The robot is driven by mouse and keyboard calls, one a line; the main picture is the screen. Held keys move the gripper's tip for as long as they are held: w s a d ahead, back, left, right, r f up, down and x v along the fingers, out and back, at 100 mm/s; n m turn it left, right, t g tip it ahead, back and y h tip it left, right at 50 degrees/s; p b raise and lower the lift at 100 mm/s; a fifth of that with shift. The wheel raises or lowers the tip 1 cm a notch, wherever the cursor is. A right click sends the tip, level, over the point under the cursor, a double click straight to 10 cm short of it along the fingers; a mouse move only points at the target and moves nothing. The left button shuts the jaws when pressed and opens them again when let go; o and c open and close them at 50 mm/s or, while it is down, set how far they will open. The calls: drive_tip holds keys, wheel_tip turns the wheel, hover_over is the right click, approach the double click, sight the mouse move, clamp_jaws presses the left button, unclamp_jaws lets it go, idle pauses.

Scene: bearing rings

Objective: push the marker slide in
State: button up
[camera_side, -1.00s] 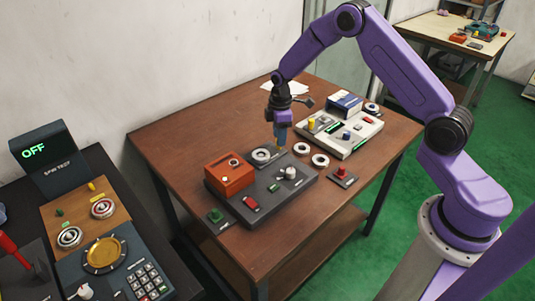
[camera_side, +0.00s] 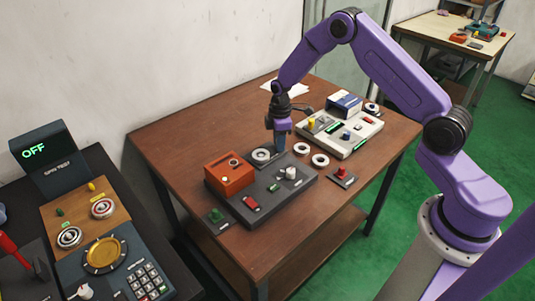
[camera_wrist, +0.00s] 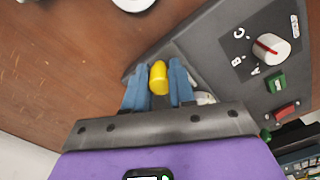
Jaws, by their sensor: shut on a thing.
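My gripper (camera_wrist: 159,85) is shut on a yellow knob (camera_wrist: 159,77), which sits between its blue fingers in the wrist view. I take the knob to be the marker slide; its base and travel are hidden. In the side view my gripper (camera_side: 279,146) points down at the back edge of the dark grey panel (camera_side: 272,203), and its fingers hide the knob.
The panel also has a white dial knob (camera_side: 291,173), a green switch (camera_wrist: 275,81) and a red switch (camera_side: 250,202). Two loose rings (camera_side: 301,148) (camera_side: 320,160) lie right of it. A white tray (camera_side: 347,134) with several parts stands behind them. A red button (camera_side: 343,174) is at right.

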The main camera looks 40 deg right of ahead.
sight(251, 157)
drive_tip(key=shift+a, duration=6.1)
drive_tip(key=o, duration=0.7)
drive_tip(key=shift+d, duration=0.1)
drive_tip(key=shift+d+r, duration=0.2)
drive_tip(key=shift+r, duration=3.3)
